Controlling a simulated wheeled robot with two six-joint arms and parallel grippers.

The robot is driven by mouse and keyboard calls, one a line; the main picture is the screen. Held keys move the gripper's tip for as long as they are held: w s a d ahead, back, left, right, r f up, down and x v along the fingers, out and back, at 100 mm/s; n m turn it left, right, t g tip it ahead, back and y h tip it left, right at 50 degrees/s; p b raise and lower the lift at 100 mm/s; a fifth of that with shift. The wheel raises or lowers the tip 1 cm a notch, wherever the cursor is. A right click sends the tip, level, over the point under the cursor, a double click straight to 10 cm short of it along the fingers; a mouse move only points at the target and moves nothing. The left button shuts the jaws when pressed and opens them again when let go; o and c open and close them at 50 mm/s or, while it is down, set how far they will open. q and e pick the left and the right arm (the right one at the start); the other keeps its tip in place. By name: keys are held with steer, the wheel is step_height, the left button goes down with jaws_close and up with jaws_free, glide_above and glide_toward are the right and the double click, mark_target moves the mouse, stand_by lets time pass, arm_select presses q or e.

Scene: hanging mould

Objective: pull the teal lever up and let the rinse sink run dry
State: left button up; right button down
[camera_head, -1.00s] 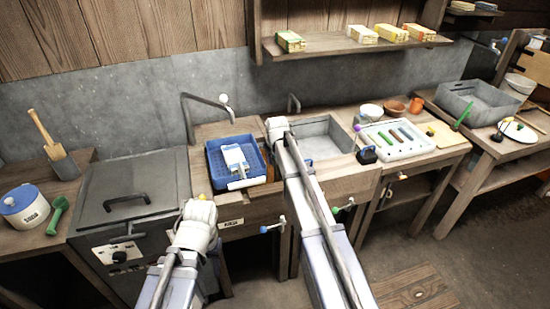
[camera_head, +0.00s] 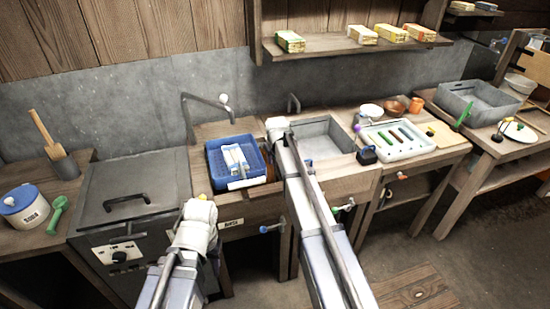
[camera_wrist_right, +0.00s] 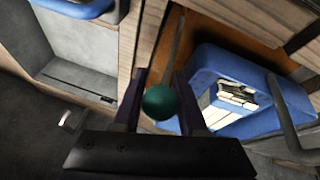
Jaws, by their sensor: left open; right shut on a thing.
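The teal round knob of the lever (camera_wrist_right: 160,102) sits between the two dark fingers of my right gripper (camera_wrist_right: 158,98), which is shut on it in the right wrist view. In the head view my right gripper (camera_head: 276,126) is between the blue basket and the grey sink; the lever is hidden there. The grey sink basin (camera_head: 322,142) lies just right of it and also shows in the wrist view (camera_wrist_right: 85,55); I see no clear water in it. My left gripper (camera_head: 200,203) is low on the left, before the counter, apart from everything; its fingers hardly show.
The blue basket (camera_head: 212,172) holds white and blue pieces, with an orange-brown surface beside it. A tap (camera_head: 187,115) stands behind it. A white tray (camera_head: 425,146) and bowls are right of the sink. A lidded grey box (camera_head: 135,185) is at left.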

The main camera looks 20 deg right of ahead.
step_height(320, 180, up, 5)
steer(key=p, duration=0.4)
steer(key=shift+f+p, duration=0.2)
steer(key=shift+p, duration=0.15)
steer(key=shift+w+f, duration=0.15)
steer(key=shift+w, duration=0.05)
steer(key=c, duration=0.9)
jaws_free()
steer(key=shift+o, duration=0.7)
steer(key=shift+s, duration=0.1)
steer(key=shift+s+r, duration=0.1)
steer(key=shift+r, duration=0.1)
steer(key=p+v, duration=0.6)
steer(key=v, duration=0.1)
steer(key=shift+r+p, duration=0.25)
steer(key=shift+p, duration=0.15)
